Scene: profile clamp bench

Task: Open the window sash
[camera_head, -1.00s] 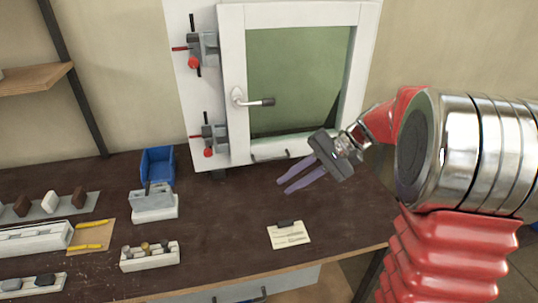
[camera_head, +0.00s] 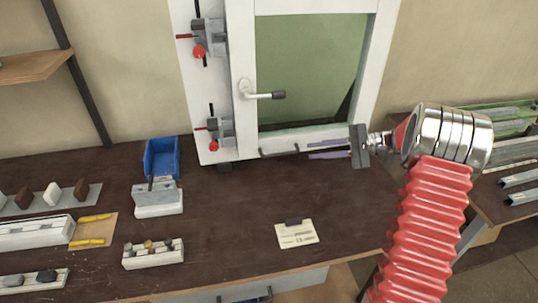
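The window sash (camera_head: 243,60) is a white frame around a green pane (camera_head: 305,70), standing upright at the back of the bench. Its lever handle (camera_head: 264,95) points right, roughly level. Two clamps, an upper one (camera_head: 208,38) and a lower one (camera_head: 220,132), with red knobs are on the white post left of the sash. My gripper (camera_head: 309,150) is in front of the lower sash, pointing left, with two purple fingers apart and nothing between them. The fingertips are just right of the bar pull; contact cannot be told.
On the dark bench (camera_head: 230,210) are a blue bin (camera_head: 161,158), grey-white blocks (camera_head: 158,198), a tray with small parts (camera_head: 153,253) and a paper card (camera_head: 296,234). Metal profiles (camera_head: 510,150) lie on a rack at right. The bench middle is clear.

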